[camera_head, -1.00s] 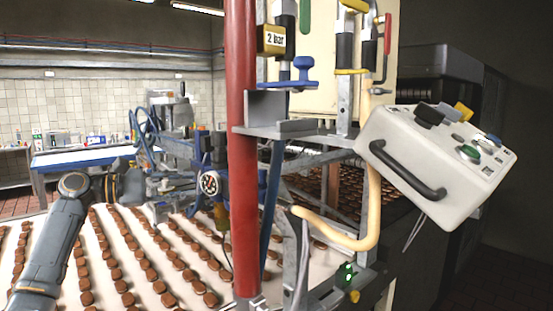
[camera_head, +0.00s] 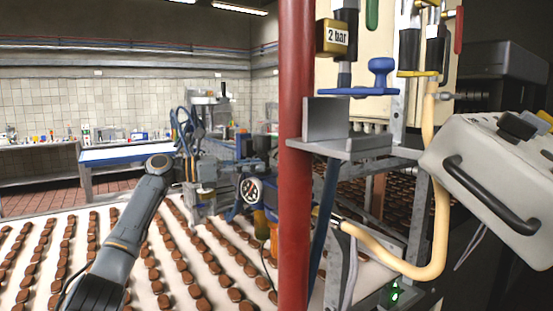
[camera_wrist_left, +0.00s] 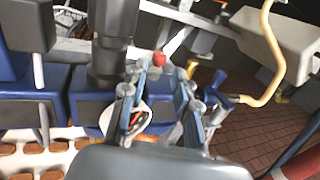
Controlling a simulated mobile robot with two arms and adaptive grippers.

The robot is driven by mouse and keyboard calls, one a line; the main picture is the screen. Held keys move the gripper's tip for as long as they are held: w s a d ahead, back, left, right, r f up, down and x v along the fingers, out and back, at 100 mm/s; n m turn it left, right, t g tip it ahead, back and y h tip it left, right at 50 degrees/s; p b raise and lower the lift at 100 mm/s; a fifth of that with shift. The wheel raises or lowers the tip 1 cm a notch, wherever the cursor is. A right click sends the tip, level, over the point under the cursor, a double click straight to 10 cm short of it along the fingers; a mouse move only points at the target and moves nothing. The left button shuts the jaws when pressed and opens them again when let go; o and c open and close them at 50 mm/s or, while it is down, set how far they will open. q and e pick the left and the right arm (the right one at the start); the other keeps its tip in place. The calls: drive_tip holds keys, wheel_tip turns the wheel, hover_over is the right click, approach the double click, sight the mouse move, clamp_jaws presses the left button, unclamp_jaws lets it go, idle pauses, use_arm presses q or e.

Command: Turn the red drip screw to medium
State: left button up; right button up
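A small round red knob (camera_wrist_left: 160,58), which looks like the red drip screw, shows in the left wrist view. It is just beyond the fingertips of my left gripper (camera_wrist_left: 160,78). The two fingers are apart with nothing visibly held, and I cannot tell whether they touch the knob. I cannot make out the knob in the head view. There, my left arm reaches in toward the machine (camera_head: 203,168), and its gripper is hard to pick out against the machine. My right gripper is not in view.
A round gauge (camera_head: 250,190) sits on the machine; its white dial (camera_wrist_left: 140,117) is close under my left finger. A red post (camera_head: 296,170) stands right of it. A white control box (camera_head: 500,165) hangs at right. Rows of brown biscuits cover the white conveyor (camera_head: 60,285).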

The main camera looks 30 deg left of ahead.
use_arm(q)
drive_tip(key=p+x, duration=0.1)
drive_tip(key=x, duration=0.3)
drive_tip(key=shift+w+d+r, duration=0.15)
drive_tip(key=shift+w+d, duration=0.1)
drive_tip(key=shift+w+d+f+p, duration=0.2)
drive_tip(key=shift+w+d+p, duration=0.15)
drive_tip(key=shift+w+d, duration=0.2)
drive_tip(key=shift+a, duration=0.1)
drive_tip(key=shift+c, duration=0.2)
clamp_jaws()
